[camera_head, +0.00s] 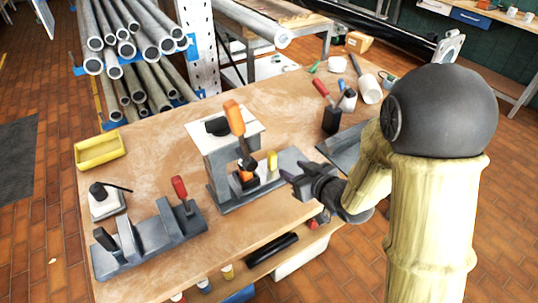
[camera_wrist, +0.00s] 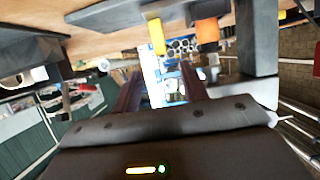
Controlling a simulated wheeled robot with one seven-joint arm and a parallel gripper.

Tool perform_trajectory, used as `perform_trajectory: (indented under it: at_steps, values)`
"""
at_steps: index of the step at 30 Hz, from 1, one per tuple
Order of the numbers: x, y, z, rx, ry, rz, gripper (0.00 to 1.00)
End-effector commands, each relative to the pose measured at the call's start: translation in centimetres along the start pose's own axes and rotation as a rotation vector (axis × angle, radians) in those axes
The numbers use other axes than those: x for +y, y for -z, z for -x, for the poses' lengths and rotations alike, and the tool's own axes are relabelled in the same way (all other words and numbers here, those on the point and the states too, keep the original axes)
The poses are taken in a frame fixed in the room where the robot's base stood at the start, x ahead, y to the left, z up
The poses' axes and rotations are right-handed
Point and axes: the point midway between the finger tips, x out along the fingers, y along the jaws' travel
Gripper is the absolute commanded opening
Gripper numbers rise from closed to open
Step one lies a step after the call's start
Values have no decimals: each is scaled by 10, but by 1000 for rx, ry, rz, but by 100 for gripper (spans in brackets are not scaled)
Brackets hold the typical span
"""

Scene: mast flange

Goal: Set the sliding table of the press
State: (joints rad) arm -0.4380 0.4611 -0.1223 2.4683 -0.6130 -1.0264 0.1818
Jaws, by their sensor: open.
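The press (camera_head: 218,150) stands on the wooden bench, with a white top plate and an orange-handled lever (camera_head: 234,118). A grey slide plate (camera_head: 268,180), apparently its sliding table, lies at its base. A yellow upright knob (camera_head: 272,160) stands on this plate, with a small orange block (camera_head: 245,176) to its left under the press head. The wrist view shows the yellow knob (camera_wrist: 156,36) and an orange piece (camera_wrist: 207,30) above the fingers. My gripper (camera_head: 291,186) is open and empty, just right of the plate; its fingers (camera_wrist: 161,88) are spread. Contact with the plate cannot be told.
A grey fixture with a red-handled clamp (camera_head: 180,188) and a yellow tray (camera_head: 100,151) stand left on the bench. Racked pipes (camera_head: 140,45) are behind the bench.

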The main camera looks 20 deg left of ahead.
Motion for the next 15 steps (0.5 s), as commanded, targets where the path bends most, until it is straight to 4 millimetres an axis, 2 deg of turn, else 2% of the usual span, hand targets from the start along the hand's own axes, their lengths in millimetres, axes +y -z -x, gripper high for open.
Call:
perform_trajectory:
  at_steps: [3,15]
  values:
    - [-1,0,-23,-1,3,1,44]
    - [0,0,-93,-1,1,1,44]
